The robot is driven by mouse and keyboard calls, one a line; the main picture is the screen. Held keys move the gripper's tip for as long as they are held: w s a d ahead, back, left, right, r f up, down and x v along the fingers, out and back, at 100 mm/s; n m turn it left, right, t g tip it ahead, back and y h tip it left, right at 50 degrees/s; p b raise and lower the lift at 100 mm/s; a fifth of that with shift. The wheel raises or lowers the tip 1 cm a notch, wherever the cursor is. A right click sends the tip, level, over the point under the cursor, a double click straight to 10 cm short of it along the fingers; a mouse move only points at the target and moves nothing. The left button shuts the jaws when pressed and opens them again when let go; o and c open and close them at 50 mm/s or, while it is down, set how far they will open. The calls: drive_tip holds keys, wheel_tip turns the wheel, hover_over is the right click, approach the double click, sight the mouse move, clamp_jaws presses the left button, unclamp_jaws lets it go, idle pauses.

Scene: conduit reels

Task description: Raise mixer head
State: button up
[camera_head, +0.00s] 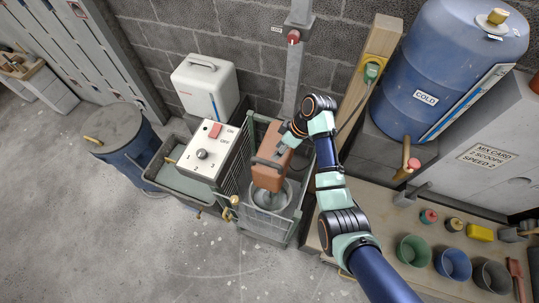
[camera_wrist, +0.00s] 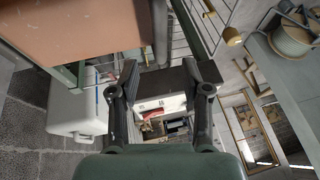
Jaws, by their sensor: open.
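The mixer head (camera_head: 278,158) is an orange-brown block over a grey metal bowl (camera_head: 270,196), inside a green wire-mesh guard (camera_head: 236,165). A grey bar crosses the head's front side. My gripper (camera_head: 286,132) is at the head's far upper side, partly hidden by my arm and the head. In the wrist view, the two dark fingers of my gripper (camera_wrist: 163,78) are apart. The brown head (camera_wrist: 85,28) fills the upper left there, beside the left finger. I see nothing held between the fingers. I cannot tell whether a finger touches the head.
A white control box (camera_head: 205,152) with a red switch and dial stands left of the guard. A white canister (camera_head: 205,88) is behind it. A grey post (camera_head: 291,75) stands behind the mixer. A bench (camera_head: 385,215) with cups and a blue drum (camera_head: 455,70) are right.

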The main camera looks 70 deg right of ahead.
sight(269, 162)
drive_tip(key=x, duration=0.8)
drive_tip(key=shift+b, duration=0.35)
drive_tip(key=shift+s, duration=0.1)
clamp_jaws()
